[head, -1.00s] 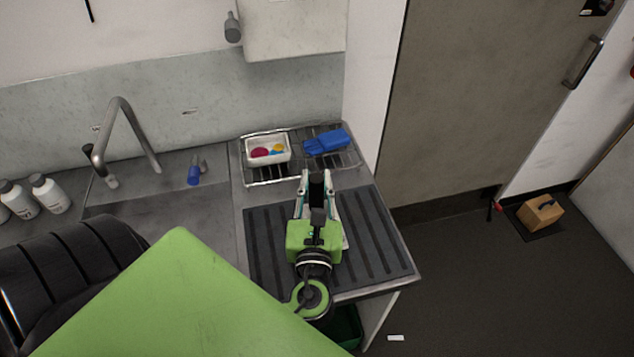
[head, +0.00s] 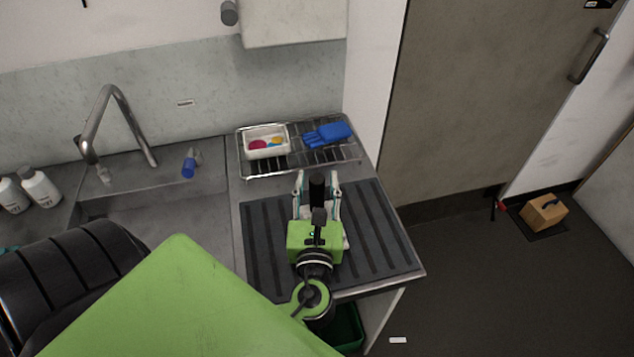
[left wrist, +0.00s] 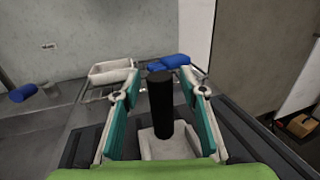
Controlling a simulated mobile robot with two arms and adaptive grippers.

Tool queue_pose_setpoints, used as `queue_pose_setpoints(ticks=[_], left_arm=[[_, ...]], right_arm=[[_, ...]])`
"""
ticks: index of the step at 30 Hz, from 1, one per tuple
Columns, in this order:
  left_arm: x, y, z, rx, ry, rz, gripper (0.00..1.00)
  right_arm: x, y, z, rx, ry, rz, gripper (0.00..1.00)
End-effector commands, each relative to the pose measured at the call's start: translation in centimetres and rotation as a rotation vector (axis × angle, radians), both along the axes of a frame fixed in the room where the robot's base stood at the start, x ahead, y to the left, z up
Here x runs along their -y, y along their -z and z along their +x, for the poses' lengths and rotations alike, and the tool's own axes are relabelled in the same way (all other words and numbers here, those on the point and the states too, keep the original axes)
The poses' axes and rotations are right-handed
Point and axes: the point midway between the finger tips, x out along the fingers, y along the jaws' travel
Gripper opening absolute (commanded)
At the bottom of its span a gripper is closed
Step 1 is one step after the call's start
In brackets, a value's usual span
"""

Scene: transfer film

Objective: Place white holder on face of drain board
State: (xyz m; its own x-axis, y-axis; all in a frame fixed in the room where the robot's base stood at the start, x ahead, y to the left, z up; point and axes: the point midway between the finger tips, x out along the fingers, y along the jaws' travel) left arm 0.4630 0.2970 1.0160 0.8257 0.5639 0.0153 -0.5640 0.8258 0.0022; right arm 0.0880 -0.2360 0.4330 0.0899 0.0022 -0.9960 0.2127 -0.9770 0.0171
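The white holder (left wrist: 155,148) shows in the left wrist view as a pale square base with a black cylinder (left wrist: 160,104) rising upright from it. In the head view the black cylinder (head: 316,187) shows between my left fingers, while the gripper hides most of the base. The drain board (head: 375,232) is the dark ribbed surface beneath. My left gripper (head: 317,177) is open above the board, with its fingers on both sides of the cylinder and apart from it. The teal finger pads flank the base; whether they touch it is unclear. My right gripper is not in view.
Behind the board, a wire rack (head: 275,172) carries a white tray (head: 250,150) with coloured pieces and blue gloves (head: 335,132). A sink with a tap (head: 84,125) and a blue-capped item (head: 189,167) are left. The board's right side is clear.

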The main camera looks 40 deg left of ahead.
Motion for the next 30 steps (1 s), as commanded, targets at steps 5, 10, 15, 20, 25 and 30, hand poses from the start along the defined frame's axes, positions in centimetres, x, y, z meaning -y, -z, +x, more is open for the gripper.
queue_pose_setpoints(ticks=[5, 10, 15, 20, 25, 30], left_arm=[[0.0, 0.0, 0.0, 0.000, 0.000, 0.000, 0.38], [0.6, 0.1, -0.8, -0.002, 0.001, 0.000, 0.38], [2.4, 0.4, -3.5, -0.004, 0.002, -0.001, 0.38], [4.4, 0.4, -6.4, -0.004, 0.001, -0.001, 0.38], [5.9, 0.2, -8.7, -0.002, 0.000, 0.000, 0.38], [6.7, 0.0, -9.8, 0.001, -0.001, 0.000, 0.38]], right_arm=[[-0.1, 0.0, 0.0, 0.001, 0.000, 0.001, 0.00], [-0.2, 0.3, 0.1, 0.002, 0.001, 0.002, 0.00], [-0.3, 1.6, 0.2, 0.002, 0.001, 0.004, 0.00], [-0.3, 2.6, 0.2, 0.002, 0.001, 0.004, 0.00], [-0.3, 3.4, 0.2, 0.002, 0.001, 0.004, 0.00], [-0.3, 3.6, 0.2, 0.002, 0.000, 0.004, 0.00]])
